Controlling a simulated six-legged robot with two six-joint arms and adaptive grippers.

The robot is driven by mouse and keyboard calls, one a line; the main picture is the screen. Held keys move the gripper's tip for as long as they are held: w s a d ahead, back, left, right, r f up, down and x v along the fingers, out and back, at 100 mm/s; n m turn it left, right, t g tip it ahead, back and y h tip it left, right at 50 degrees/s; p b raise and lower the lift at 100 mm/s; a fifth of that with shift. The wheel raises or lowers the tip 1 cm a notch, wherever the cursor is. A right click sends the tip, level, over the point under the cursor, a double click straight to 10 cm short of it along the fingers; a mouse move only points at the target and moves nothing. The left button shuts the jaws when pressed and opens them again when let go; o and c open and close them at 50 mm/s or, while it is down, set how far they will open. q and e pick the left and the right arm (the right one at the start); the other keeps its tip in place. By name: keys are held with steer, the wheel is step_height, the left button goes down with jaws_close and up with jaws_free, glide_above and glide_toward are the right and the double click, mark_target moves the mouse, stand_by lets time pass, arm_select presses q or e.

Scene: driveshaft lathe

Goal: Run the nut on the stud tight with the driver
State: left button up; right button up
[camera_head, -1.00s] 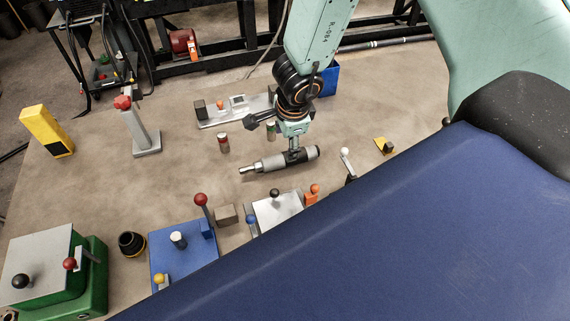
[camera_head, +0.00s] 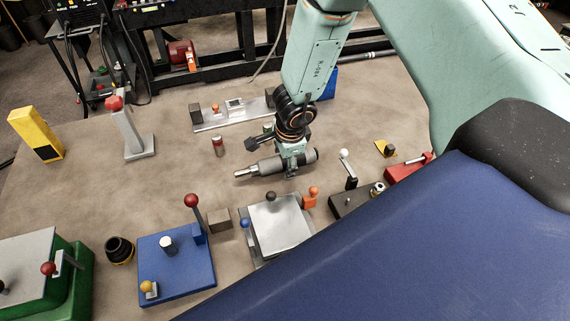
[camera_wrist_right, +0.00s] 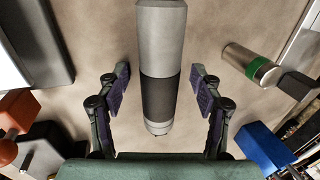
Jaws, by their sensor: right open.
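The driver (camera_head: 262,166) is a grey cylinder with a black band and a thin silver tip. It lies on the table, its tip toward the left. My right gripper (camera_head: 291,168) is over the driver's thicker end. In the right wrist view the driver (camera_wrist_right: 162,65) lies between the spread fingers of the gripper (camera_wrist_right: 160,88), with gaps on both sides. A blue plate (camera_head: 195,273) carries a short upright pale-topped post (camera_head: 168,245).
A silver plate fixture (camera_head: 278,228) with knobs stands in front of the driver. A red-banded cylinder (camera_head: 218,147) and a rail fixture (camera_head: 228,117) are behind it. A grey stand (camera_head: 132,135), yellow block (camera_head: 36,136) and green box (camera_head: 75,280) are at left. The table's middle left is clear.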

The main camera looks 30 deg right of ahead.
steer(key=shift+w, duration=0.1)
steer(key=shift+c, duration=0.4)
steer(key=shift+s+a+r, duration=0.15)
steer(key=shift+s+r, duration=0.1)
steer(key=c, duration=0.5)
steer(key=shift+w+f, duration=0.15)
steer(key=c, duration=0.4)
jaws_close()
